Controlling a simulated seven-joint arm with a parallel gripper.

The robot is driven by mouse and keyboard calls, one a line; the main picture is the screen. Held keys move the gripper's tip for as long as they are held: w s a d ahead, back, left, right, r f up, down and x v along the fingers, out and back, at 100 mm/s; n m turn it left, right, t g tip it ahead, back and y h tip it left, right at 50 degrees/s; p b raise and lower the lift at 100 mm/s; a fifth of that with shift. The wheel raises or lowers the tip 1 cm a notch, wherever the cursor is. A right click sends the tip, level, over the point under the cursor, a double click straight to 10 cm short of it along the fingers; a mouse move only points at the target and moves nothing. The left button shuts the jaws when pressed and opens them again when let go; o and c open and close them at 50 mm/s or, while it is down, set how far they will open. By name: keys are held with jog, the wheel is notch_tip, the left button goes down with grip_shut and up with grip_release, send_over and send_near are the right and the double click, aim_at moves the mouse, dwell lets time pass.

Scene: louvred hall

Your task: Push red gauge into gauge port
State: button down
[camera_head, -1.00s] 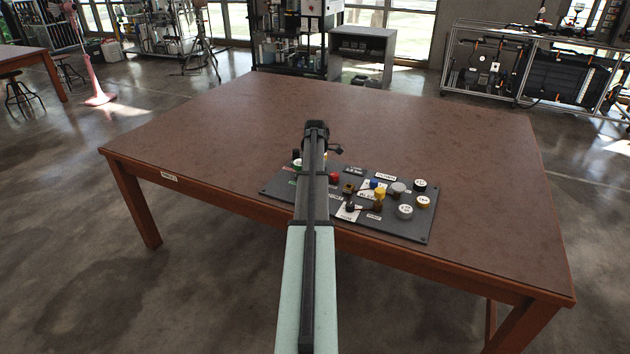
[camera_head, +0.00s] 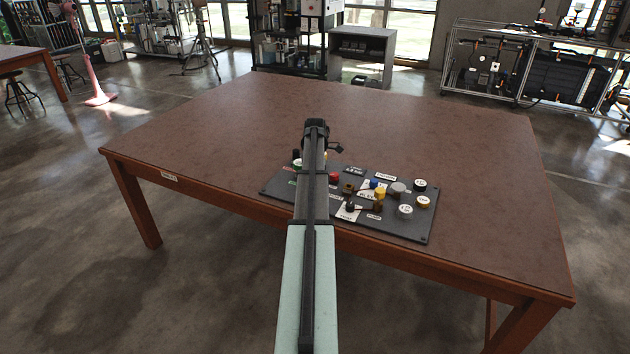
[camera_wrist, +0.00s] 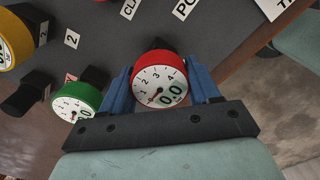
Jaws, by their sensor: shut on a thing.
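In the wrist view, the red gauge (camera_wrist: 160,86) has a red rim and a white dial. It sits between the two blue fingers of my gripper (camera_wrist: 162,88), which is shut on it. A dark part (camera_wrist: 158,44) shows behind the gauge, against the dark panel (camera_wrist: 118,38). I cannot tell whether this is the gauge's stem or the port, nor how deep the gauge sits. In the head view, my arm hides the gripper's fingers and part of the panel (camera_head: 400,228).
A green gauge (camera_wrist: 76,102) is close to the left finger, with a black cylinder (camera_wrist: 25,95) and a yellow-rimmed part (camera_wrist: 12,40) further left. The panel carries several knobs and labels near the front edge of the brown table (camera_head: 230,130), whose back and left are clear.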

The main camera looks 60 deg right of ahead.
jog(key=shift+r, duration=0.15)
jog(key=shift+r, duration=3.85)
jog(key=r+m, duration=0.1)
jog(key=m, duration=0.1)
send_over(349, 190)
jog(key=d, duration=0.2)
jog(key=shift+w+a+n, duration=0.1)
jog(key=shift+w+n, duration=0.25)
jog(key=shift+n, duration=0.65)
jog(key=shift+f, duration=3.7)
jog(key=shift+r, duration=0.15)
jog(key=shift+f, duration=0.75)
